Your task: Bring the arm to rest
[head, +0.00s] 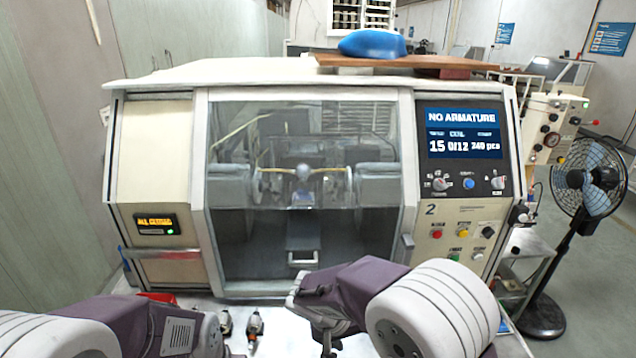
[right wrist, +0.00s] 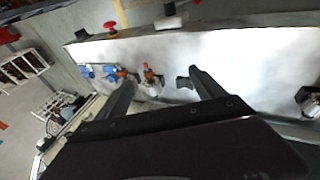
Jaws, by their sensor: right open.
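My right arm reaches in from the right in the head view. Its gripper (head: 328,340) hangs low over the light work surface (head: 280,335) in front of the winding machine (head: 160,180). In the right wrist view its two fingers (right wrist: 158,85) are apart, with nothing held between them. A small armature-like part with an orange top (right wrist: 151,78) shows beyond the fingers, apart from them as far as I can tell. My left arm shows at the bottom left of the head view, but its gripper is out of the picture.
Two small dark-and-metal parts (head: 255,325) lie on the surface left of my right gripper. Blue-tipped parts (right wrist: 86,72) show in the right wrist view. The machine's clear door (head: 300,230) appears shut; its screen (head: 461,133) reads "NO ARMATURE". A fan (head: 588,180) stands at right.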

